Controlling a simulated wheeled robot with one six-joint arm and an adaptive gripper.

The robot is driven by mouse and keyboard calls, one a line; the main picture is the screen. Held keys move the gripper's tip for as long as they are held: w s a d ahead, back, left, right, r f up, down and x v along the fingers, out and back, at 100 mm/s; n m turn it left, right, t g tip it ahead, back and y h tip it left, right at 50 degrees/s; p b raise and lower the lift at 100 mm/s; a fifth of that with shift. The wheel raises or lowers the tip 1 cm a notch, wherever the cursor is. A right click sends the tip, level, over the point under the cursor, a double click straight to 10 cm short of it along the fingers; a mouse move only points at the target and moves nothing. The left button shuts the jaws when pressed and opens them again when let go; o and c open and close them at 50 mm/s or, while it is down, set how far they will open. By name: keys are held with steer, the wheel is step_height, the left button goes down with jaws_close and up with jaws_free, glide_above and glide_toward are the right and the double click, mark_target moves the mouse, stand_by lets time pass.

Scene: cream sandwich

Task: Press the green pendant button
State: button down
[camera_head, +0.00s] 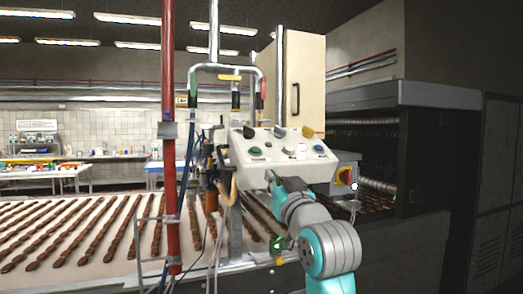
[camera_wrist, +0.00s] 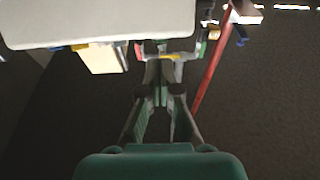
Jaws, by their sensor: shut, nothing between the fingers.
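The pendant is a pale control box (camera_head: 272,165) hanging from a metal pipe frame in the head view. The green button (camera_head: 256,153) is at the left of its sloped face and is unobstructed. My gripper (camera_head: 270,176) is shut and empty, in front of the box's lower edge, below and slightly right of the green button. I cannot tell whether it touches the box. In the wrist view, my gripper's fingers (camera_wrist: 162,68) point up the picture, and a pale panel surface (camera_wrist: 95,20) fills the upper left. The green button cannot be made out there.
A conveyor (camera_head: 90,240) with rows of brown bars runs behind. A yellow-and-red switch (camera_head: 343,176) is at the right.

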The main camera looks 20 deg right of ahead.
step_height(320, 180, up, 6)
steer(key=s, duration=0.2)
steer(key=shift+r, duration=0.25)
